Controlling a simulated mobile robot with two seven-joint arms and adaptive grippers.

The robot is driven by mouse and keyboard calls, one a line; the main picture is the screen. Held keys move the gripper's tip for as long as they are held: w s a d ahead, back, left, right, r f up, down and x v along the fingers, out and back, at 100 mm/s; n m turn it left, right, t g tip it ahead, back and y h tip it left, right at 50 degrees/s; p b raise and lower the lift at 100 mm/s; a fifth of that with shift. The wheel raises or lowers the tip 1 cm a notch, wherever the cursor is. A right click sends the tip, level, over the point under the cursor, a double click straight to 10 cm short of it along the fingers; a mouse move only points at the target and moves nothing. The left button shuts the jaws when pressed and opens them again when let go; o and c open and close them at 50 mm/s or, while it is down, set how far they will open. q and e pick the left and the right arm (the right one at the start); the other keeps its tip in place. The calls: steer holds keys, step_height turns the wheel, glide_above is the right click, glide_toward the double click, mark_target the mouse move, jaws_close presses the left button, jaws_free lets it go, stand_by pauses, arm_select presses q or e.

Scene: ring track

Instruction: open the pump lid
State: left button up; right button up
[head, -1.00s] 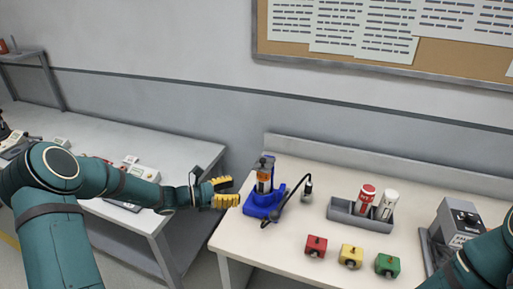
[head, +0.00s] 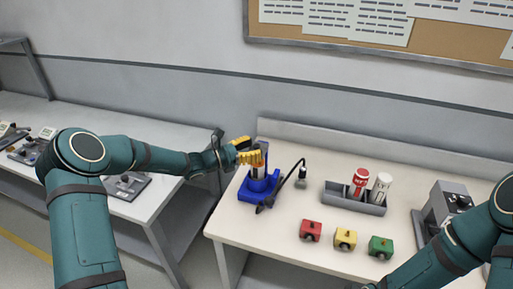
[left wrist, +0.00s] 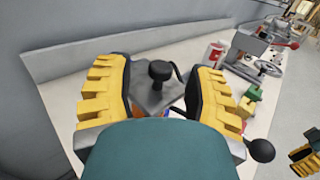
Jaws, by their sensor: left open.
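The pump (head: 258,190) has a blue base and an upright body on the near bench, with a black curved arm beside it. In the left wrist view its lid (left wrist: 150,100) is a grey plate with a black knob (left wrist: 160,70) standing up. The lid looks shut. My left gripper (head: 245,153) is at the top of the pump, fingers apart on either side of the knob, with no clear contact. It partly hides the lid in the head view. Part of my right gripper (left wrist: 305,160) shows at the left wrist view's lower right edge; its jaws are unclear.
A grey tray (head: 345,202) holds a red bottle (head: 360,182) and a white bottle (head: 381,187). Red (head: 310,230), yellow (head: 345,238) and green (head: 380,246) blocks stand in front. A grey machine (head: 443,208) is at the right. A raised back edge runs along the bench.

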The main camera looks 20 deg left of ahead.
arm_select(q)
steer(key=shift+w+d, duration=0.5)
steer(key=shift+d, duration=0.05)
jaws_close()
steer(key=shift+r, duration=0.1)
